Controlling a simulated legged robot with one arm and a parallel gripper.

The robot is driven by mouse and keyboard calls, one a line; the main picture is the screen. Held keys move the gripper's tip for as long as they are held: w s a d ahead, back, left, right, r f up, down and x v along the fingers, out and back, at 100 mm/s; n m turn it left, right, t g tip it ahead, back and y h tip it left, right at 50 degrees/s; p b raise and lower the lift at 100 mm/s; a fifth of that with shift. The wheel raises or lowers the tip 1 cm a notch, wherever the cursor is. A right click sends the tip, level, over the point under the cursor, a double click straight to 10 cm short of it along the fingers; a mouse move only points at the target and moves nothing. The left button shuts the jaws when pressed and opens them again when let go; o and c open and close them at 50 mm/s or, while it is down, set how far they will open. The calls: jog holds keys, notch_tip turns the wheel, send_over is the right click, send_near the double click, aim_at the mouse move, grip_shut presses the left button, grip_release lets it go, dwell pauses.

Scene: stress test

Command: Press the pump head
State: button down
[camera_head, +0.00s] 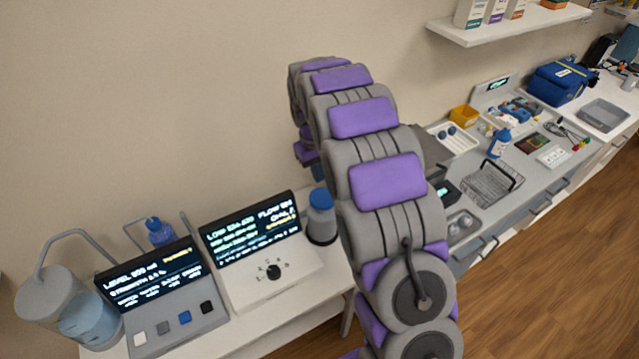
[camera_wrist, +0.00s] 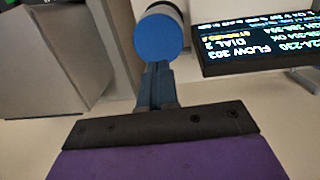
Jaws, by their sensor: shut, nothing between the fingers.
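In the head view my arm mostly hides the gripper, which is above the capped container. A small blue bottle (camera_head: 159,233) with a narrow top stands behind the level display. Which one is the pump head is not clear.
The flow display unit (camera_head: 265,275) with a dial and the level display unit (camera_head: 175,310) with buttons stand left of the container. A large clear vessel (camera_head: 85,318) is at far left. A cluttered counter with a wire basket (camera_head: 490,184) and yellow bin (camera_head: 463,116) lies right.

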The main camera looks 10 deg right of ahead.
jog(key=r, duration=0.4)
jog(key=shift+w+a+r, duration=0.2)
jog(key=shift+r, duration=0.2)
dwell(0.4)
jog(key=s+d+r+m, duration=0.1)
jog(key=s+r, duration=0.3)
jog(key=s, duration=0.7)
jog(key=s+d+r+m, duration=0.1)
jog(key=s+r, duration=0.3)
jog(key=s, duration=0.6)
jog(key=s+f+m+g, duration=0.1)
jog(key=s+f, duration=0.1)
jog(key=s, duration=2)
jog(key=shift+a+m+y, duration=0.25)
jog(key=shift+m+y, duration=0.05)
jog(key=shift+y, duration=0.1)
jog(key=c, duration=1.8)
grip_release()
